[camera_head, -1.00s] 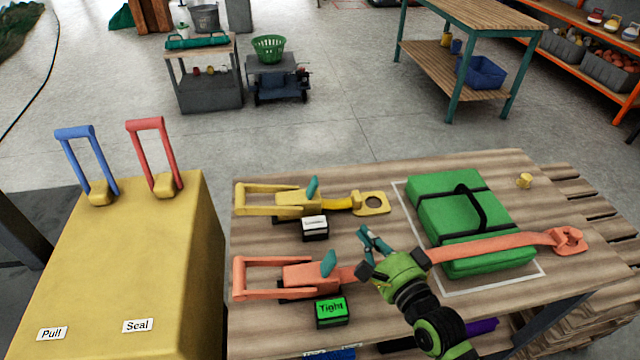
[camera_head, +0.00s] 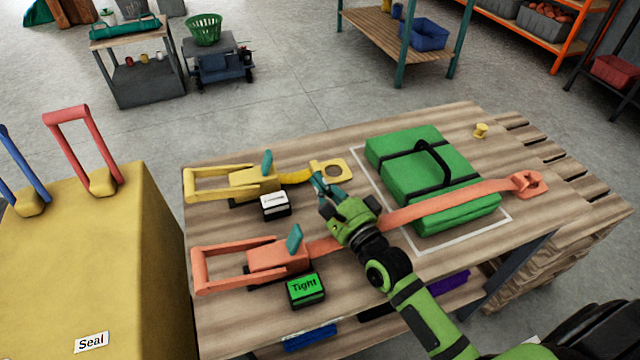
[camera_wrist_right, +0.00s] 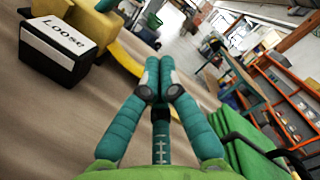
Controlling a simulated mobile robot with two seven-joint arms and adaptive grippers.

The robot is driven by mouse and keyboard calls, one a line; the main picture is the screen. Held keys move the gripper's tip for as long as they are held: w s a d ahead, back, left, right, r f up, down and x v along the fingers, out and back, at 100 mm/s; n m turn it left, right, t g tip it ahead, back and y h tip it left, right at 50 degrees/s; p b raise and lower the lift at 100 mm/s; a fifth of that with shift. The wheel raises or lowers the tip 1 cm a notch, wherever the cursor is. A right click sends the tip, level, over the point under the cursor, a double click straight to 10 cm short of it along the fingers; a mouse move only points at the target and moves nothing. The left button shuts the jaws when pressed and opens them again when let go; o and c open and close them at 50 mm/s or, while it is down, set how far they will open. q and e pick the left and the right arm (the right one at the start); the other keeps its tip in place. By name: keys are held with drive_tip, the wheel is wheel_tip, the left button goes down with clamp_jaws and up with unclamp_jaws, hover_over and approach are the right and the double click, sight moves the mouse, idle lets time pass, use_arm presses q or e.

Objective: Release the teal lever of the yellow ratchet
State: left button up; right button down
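The yellow ratchet (camera_head: 252,182) lies on the wooden table, its handle to the left and its strap with a ring end (camera_head: 331,172) to the right. Its teal lever (camera_head: 266,162) stands up from the body. A label box (camera_head: 275,205) beside it reads "Loose" in the right wrist view (camera_wrist_right: 75,38). There the yellow body (camera_wrist_right: 92,22) is at the top left, partly cut off. My right gripper (camera_head: 322,186) is near the ring end, right of the lever and apart from it. Its fingertips (camera_wrist_right: 159,75) meet, with nothing visible between them. My left gripper is not in view.
An orange ratchet (camera_head: 275,258) with its own teal lever and a green "Tight" box (camera_head: 305,290) lies nearer. Its orange strap (camera_head: 430,205) crosses a green bundle (camera_head: 415,160). A yellow cabinet (camera_head: 90,260) with two handles stands left of the table.

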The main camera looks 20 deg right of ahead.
sight(267, 163)
drive_tip(key=x, duration=0.6)
drive_tip(key=shift+w, duration=0.1)
drive_tip(key=a, duration=0.1)
drive_tip(key=a+r+p, duration=0.1)
drive_tip(key=a, duration=0.1)
drive_tip(key=shift+w+r, duration=0.1)
drive_tip(key=shift+w, duration=0.15)
drive_tip(key=shift+a+r+p, duration=0.15)
drive_tip(key=shift+a+p, duration=0.2)
drive_tip(key=shift+a, duration=0.1)
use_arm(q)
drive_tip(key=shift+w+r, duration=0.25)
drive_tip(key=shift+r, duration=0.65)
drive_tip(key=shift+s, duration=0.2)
use_arm(e)
drive_tip(key=shift+w, duration=0.1)
